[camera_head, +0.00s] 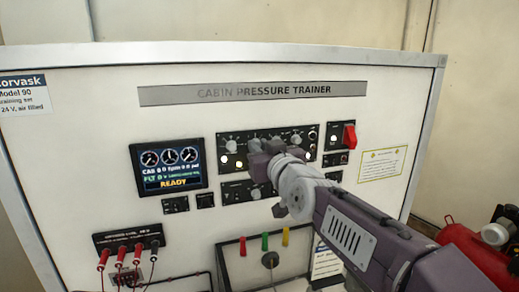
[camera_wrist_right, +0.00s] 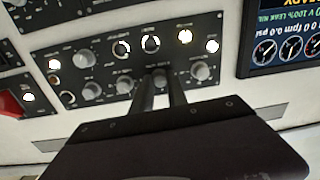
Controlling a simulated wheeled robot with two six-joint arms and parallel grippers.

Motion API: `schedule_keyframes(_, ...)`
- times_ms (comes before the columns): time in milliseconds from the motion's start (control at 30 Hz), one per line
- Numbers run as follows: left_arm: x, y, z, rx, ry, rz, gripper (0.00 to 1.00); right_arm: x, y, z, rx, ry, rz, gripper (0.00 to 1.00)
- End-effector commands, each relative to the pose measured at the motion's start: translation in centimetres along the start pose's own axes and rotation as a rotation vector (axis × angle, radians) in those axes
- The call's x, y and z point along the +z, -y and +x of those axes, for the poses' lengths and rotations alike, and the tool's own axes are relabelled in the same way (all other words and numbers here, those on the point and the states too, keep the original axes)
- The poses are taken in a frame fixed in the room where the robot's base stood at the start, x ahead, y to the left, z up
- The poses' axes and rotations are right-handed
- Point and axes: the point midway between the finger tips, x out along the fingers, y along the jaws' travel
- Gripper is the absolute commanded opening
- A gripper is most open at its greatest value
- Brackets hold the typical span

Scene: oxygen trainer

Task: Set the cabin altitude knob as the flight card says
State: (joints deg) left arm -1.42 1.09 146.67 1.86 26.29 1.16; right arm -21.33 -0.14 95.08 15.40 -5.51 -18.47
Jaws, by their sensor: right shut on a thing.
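My right gripper (camera_head: 260,153) reaches the upper black control panel (camera_head: 238,137) in the head view. In the right wrist view, which sees the panel upside down, the two fingers of my right gripper (camera_wrist_right: 160,90) are shut on a grey knob (camera_wrist_right: 159,76). This knob is second from the right in its row there. Its printed label is too small to read, and the fingers hide part of it. A display (camera_head: 167,166) left of the panel reads zeros and "READY". A white printed card (camera_head: 327,262) is partly hidden behind my right arm. My left gripper is out of view.
Other grey knobs (camera_wrist_right: 200,72) sit close on both sides of the held one. A red switch handle (camera_head: 349,136) is right of the panel. Red cables (camera_head: 120,256) hang at lower left. Red equipment (camera_head: 470,248) stands at lower right.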

Motion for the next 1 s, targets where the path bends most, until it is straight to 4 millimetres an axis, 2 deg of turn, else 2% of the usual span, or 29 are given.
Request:
schedule_keyframes(300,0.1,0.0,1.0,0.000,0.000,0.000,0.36,0.4,0.1,0.0,0.001,-0.003,0.287,0.00)
schedule_keyframes(1000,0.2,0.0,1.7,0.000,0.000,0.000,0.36,0.5,0.2,0.1,0.007,-0.022,0.952,0.00)
